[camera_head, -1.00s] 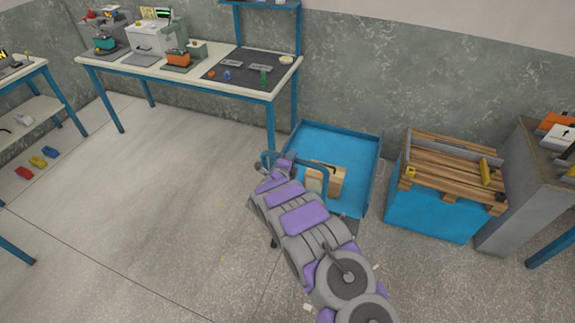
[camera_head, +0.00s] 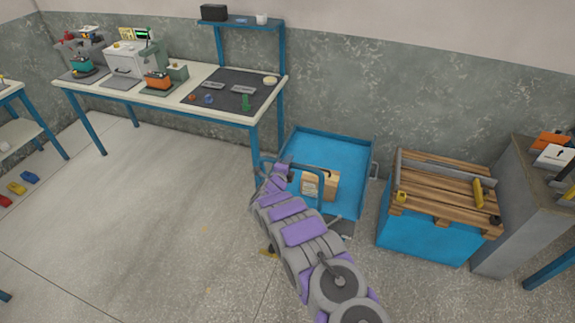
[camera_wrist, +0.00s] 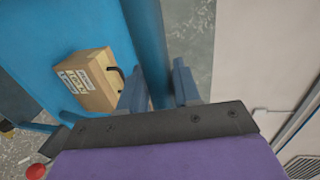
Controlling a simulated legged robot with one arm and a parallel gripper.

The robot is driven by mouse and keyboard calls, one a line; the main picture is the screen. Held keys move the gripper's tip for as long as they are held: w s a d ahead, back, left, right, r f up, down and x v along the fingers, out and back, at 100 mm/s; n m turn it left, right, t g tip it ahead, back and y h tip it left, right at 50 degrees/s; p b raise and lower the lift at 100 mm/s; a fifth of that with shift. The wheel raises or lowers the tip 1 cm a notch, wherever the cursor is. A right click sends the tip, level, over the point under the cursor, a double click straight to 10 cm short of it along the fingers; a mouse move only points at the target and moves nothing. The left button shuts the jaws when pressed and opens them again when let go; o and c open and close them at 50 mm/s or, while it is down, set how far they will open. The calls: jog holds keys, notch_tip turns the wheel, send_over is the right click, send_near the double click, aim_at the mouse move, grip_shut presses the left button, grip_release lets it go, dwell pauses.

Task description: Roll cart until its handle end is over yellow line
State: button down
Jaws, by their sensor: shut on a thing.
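The cart (camera_head: 352,146) is a blue flat tray with raised edges, standing on the floor right of the workbench. Its blue tube handle (camera_head: 322,185) rises at the near end. My gripper (camera_head: 277,170) is at the left side of that handle. In the wrist view my gripper (camera_wrist: 158,88) has its fingers on either side of the blue handle bar (camera_wrist: 149,45), shut on it. A cardboard box (camera_head: 329,181) lies on the cart. A short yellow mark (camera_head: 268,254) shows on the floor beside my arm; my arm may hide more of it.
The workbench (camera_head: 205,75) with devices stands at the back left. A blue bin (camera_head: 425,238) topped with wooden pallets (camera_head: 447,190) stands close right of the cart, beside a grey cabinet (camera_head: 515,220). The floor (camera_head: 130,210) to the left is open.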

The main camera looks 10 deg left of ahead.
jog(key=shift+s+f, duration=0.1)
jog(key=shift+f, duration=0.2)
jog(key=c, duration=1)
grip_release()
jog(key=shift+o, duration=0.3)
jog(key=shift+a, duration=0.1)
jog(key=shift+r, duration=0.15)
jog(key=p+v, duration=0.1)
jog(key=v, duration=1.6)
jog(key=shift+p, duration=0.35)
